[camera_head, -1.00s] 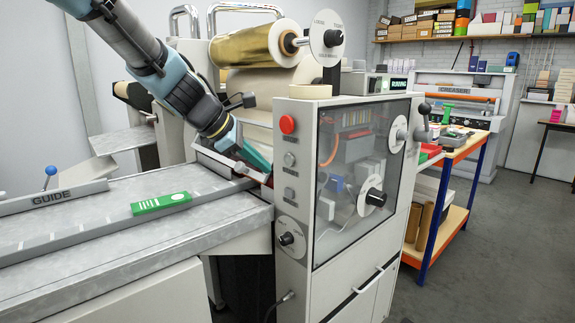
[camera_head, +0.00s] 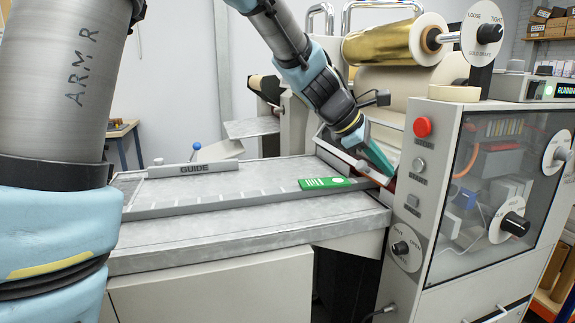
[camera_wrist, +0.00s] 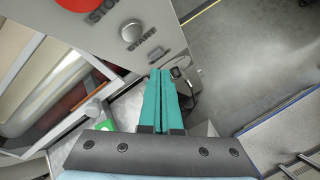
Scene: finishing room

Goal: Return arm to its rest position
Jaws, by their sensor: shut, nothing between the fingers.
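My gripper (camera_head: 378,158) has teal fingers and hangs at the feed opening of the laminating machine (camera_head: 440,170), pointing down and to the right. In the wrist view the two fingers (camera_wrist: 163,100) lie side by side, shut, with nothing between them. My arm comes down from the top of the head view, over the metal feed table (camera_head: 240,215).
A red button (camera_head: 422,127) and the start button (camera_wrist: 131,32) sit on the machine's front panel, close to the gripper. A gold foil roll (camera_head: 395,42) is mounted above. The guide bar (camera_head: 194,169) lies along the table's far side. Open floor (camera_wrist: 235,60) shows beyond the machine.

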